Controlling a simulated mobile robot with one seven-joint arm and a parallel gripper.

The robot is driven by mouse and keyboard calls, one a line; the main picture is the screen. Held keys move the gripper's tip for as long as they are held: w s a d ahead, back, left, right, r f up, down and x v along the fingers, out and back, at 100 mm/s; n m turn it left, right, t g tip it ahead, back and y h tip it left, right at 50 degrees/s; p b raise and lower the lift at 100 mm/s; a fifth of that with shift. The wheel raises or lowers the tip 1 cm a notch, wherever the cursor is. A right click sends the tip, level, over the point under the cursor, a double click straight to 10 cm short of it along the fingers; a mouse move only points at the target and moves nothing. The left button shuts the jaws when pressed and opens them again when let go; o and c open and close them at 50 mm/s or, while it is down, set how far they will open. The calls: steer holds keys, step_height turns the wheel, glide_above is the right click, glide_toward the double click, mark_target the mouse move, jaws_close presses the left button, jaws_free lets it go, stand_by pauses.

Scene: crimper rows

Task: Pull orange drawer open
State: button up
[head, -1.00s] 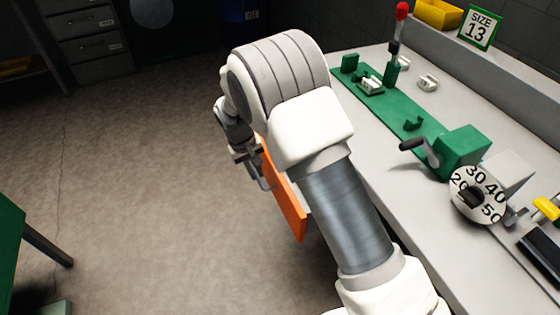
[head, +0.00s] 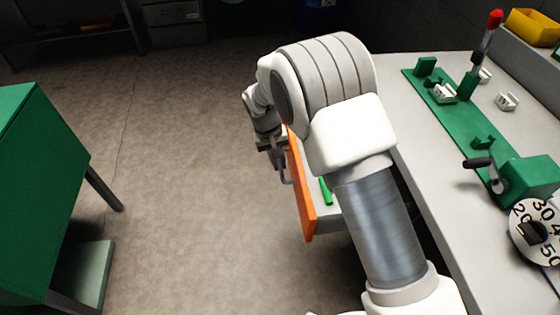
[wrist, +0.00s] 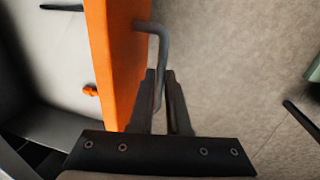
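The orange drawer front (head: 302,190) stands out from the workbench, and part of the pale drawer interior (head: 325,211) shows behind it. The inner end of the drawer is hidden behind my arm.
A green item (head: 326,190) lies in the drawer. The workbench (head: 425,165) on the right bears a green crimper plate (head: 450,118). A green table or cabinet (head: 40,190) stands at the left. Open floor (head: 190,170) lies between.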

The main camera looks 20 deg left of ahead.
steer(key=o, duration=0.5)
steer(key=shift+c, duration=0.2)
step_height(320, 180, up, 17)
steer(key=s+a+p, duration=0.1)
steer(key=a+p, duration=0.1)
steer(key=p, duration=0.1)
steer(key=shift+s+a, duration=0.3)
steer(key=shift+s, duration=0.1)
